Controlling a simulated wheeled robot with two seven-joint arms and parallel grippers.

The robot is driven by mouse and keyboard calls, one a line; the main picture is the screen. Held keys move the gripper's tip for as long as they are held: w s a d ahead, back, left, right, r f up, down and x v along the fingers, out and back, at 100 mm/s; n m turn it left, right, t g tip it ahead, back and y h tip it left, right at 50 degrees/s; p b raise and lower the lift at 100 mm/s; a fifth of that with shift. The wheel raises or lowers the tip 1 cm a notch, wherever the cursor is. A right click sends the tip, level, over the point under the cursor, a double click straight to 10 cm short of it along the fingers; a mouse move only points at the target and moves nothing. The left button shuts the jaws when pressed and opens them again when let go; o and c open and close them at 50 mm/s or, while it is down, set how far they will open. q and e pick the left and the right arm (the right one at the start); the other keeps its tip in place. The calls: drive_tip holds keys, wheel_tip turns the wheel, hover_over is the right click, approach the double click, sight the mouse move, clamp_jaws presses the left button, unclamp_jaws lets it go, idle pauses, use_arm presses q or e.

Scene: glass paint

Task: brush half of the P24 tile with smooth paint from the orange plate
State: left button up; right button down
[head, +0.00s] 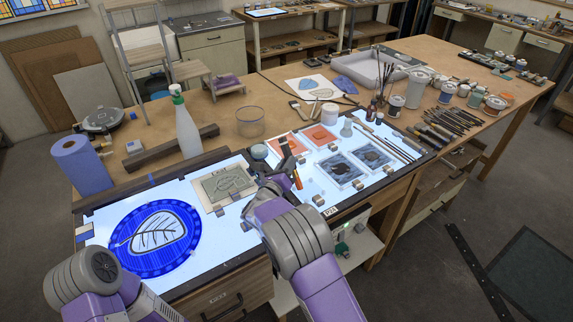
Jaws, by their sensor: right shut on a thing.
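My right gripper (287,172) is over the middle of the lit table, shut on a thin dark tool, probably a brush, mostly hidden by the gripper. An orange plate (318,135) lies on the right light panel; a second orange plate (275,149) lies beside it, partly behind the tool. A grey rectangular tile with a leaf drawing (228,185) lies left of the gripper. A round blue piece with a white leaf (155,238) lies at the left. I cannot read P24 on any tile. My left gripper is out of view; only its arm shows at lower left.
Two dark paint plates (342,169) lie right of the gripper, with several small metal blocks along the near edge. A spray bottle (187,130), a blue paper roll (82,166) and a glass jar (250,122) stand behind. Jars and brushes crowd the right bench.

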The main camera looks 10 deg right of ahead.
drive_tip(key=shift+f, duration=0.25)
idle(0.3)
drive_tip(key=shift+s, duration=0.15)
drive_tip(key=shift+s+d+p, duration=0.15)
drive_tip(key=shift+s+d, duration=0.15)
drive_tip(key=shift+s, duration=0.4)
drive_tip(key=shift+s+d+p, duration=0.15)
drive_tip(key=shift+s+d, duration=0.1)
drive_tip(key=shift+s, duration=0.4)
idle(0.5)
wheel_tip(320, 180, up, 5)
drive_tip(key=p, duration=0.4)
idle(0.3)
drive_tip(key=shift+f, duration=0.1)
idle(0.3)
